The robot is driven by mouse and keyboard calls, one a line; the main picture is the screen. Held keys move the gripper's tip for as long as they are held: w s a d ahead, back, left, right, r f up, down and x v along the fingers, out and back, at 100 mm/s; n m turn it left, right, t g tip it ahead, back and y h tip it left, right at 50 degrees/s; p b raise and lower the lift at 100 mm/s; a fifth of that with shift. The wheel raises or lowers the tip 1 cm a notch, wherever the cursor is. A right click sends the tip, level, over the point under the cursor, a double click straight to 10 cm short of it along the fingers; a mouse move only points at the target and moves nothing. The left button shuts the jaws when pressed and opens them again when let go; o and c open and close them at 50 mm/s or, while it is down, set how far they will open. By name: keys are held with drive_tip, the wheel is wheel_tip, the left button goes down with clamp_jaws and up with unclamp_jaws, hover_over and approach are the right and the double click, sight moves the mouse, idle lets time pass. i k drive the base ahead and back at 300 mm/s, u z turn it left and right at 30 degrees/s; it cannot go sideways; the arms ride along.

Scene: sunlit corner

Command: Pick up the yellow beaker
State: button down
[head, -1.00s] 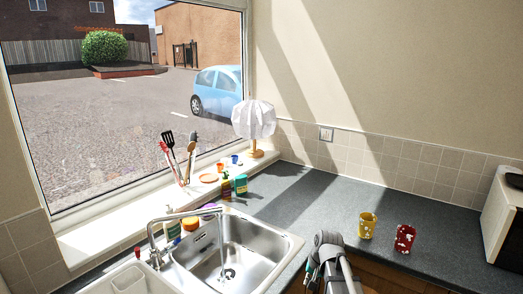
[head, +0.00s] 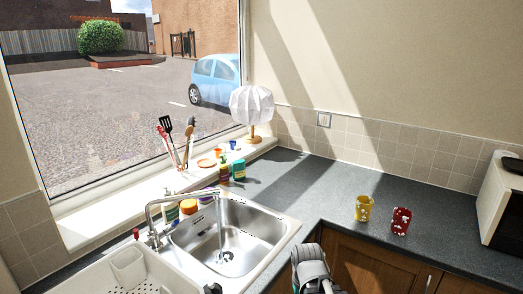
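A yellow beaker (head: 363,208) with pale markings stands upright on the grey worktop, right of the sink. A red beaker (head: 401,221) with white markings stands close to its right, apart from it. Part of my arm shows at the bottom middle of the head view, in front of the wooden cupboard and short of the yellow beaker. My gripper's fingertips cannot be made out, so I cannot tell whether it is open or shut. Nothing touches the yellow beaker.
A steel sink (head: 228,238) with a tap lies to the left. Bottles and a white lamp (head: 252,106) stand behind it near the window. A white appliance (head: 502,205) stands at the right edge. The worktop (head: 335,180) behind the beakers is clear. Wooden cupboards (head: 362,262) are below its front edge.

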sight(364, 207)
drive_tip(key=k, duration=0.65)
drive_tip(key=z, duration=0.2)
drive_tip(key=i, duration=1.1)
drive_tip(key=z, duration=0.55)
